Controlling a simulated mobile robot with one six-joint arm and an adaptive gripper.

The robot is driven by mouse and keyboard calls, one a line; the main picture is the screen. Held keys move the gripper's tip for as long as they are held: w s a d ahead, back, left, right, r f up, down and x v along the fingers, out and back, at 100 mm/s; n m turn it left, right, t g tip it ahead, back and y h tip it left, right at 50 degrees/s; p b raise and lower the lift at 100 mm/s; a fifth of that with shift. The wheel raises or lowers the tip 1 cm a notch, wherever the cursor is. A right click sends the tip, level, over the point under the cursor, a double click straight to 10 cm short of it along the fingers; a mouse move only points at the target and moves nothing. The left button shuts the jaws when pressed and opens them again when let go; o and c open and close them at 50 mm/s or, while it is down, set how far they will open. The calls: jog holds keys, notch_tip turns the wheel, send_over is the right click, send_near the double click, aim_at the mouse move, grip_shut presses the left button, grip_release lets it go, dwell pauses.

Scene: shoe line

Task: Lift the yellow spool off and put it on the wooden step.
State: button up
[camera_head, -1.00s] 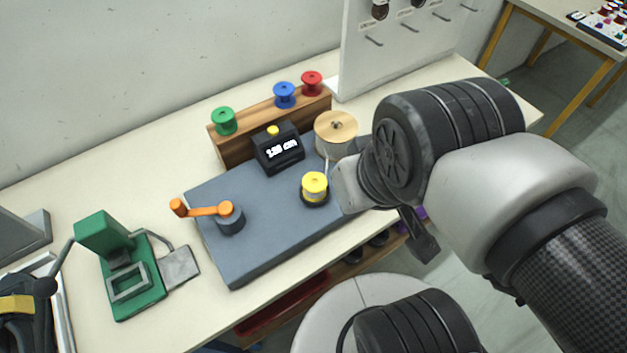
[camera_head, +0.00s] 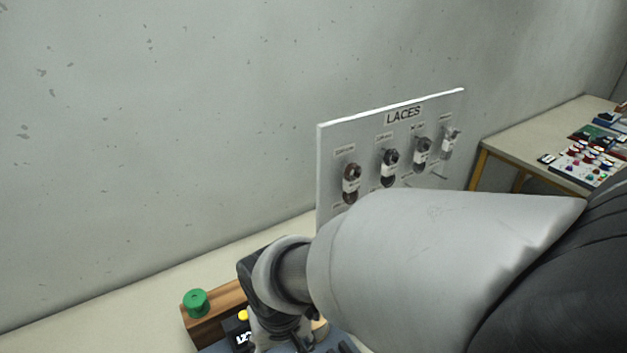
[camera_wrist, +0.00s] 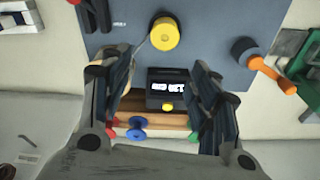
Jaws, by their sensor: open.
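The yellow spool (camera_wrist: 165,34) stands on the grey base plate (camera_wrist: 215,38) in the wrist view, with a thin pale strand running from it toward the lower left. In the head view I cannot see it. My gripper (camera_wrist: 157,72) is open and empty, its fingers apart on either side of the black counter box (camera_wrist: 167,88) in the picture. The yellow spool lies past the fingertips. The wooden step (camera_wrist: 165,119) crosses behind the fingers, with a blue spool (camera_wrist: 137,128) on it. In the head view, part of the step (camera_head: 215,303) shows, bearing a green spool (camera_head: 195,303).
An orange crank (camera_wrist: 272,75) and a green device (camera_wrist: 300,60) are at the wrist view's right. A large pale spool is mostly hidden behind the left finger. A LACES board (camera_head: 390,150) stands at the back. My arm hides much of the bench in the head view.

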jog(key=shift+o, duration=1.3)
jog(key=f+b, duration=0.1)
jog(key=f, duration=0.3)
jog(key=f+b, duration=0.1)
jog(key=f, duration=0.3)
jog(key=w+a+f+b, duration=0.1)
jog(key=f+b, duration=0.1)
jog(key=f, duration=0.2)
jog(key=shift+w+f, duration=0.1)
jog(key=shift+f, duration=0.2)
jog(key=f, duration=0.1)
jog(key=f+b, duration=0.1)
jog(key=f, duration=0.1)
jog(key=f+b, duration=0.1)
jog(key=f, duration=0.1)
jog(key=shift+w+a, duration=0.15)
jog(key=shift+a, duration=0.1)
jog(key=shift+c, duration=0.2)
jog(key=c, duration=1.3)
